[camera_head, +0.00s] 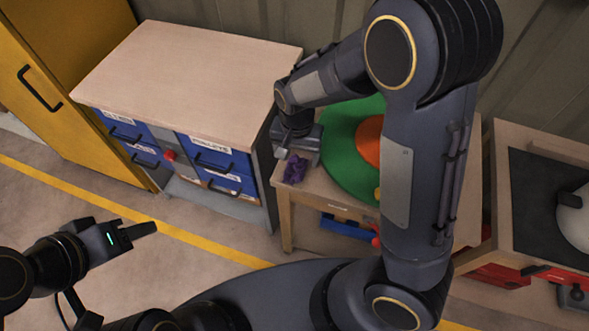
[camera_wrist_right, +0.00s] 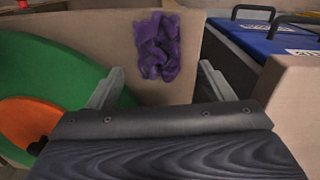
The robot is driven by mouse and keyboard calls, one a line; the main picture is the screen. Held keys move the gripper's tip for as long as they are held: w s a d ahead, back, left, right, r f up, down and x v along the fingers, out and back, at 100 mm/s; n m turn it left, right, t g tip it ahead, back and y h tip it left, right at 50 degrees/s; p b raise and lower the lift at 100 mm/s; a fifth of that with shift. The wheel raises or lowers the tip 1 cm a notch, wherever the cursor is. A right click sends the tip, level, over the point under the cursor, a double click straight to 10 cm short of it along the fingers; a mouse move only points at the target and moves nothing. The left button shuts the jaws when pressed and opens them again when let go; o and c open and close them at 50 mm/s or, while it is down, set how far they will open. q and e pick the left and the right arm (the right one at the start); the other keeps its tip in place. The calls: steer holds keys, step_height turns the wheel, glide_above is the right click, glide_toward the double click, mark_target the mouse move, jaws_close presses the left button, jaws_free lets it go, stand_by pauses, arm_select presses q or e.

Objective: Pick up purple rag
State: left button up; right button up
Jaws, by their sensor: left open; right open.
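The purple rag (camera_head: 295,169) is a small crumpled cloth on the front left part of a low wooden table (camera_head: 337,197). In the right wrist view the rag (camera_wrist_right: 157,46) lies beyond my open right gripper (camera_wrist_right: 160,85), roughly between the lines of its two fingers and apart from them. In the head view my right gripper (camera_head: 297,150) is just behind and above the rag, pointing down. My left gripper (camera_head: 152,228) is open and empty, held over the floor at the lower left, far from the rag.
A green disc (camera_head: 340,150) with an orange disc (camera_head: 369,141) on it lies on the same table, close right of my right gripper. A wooden-topped cabinet (camera_head: 185,70) with blue drawers stands left. A bench with a dark top (camera_head: 540,200) stands right. The floor at lower left is clear.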

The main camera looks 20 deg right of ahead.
mark_target(296, 162)
step_height(296, 162, down, 4)
steer(key=shift+r, duration=0.2)
steer(key=c, duration=1)
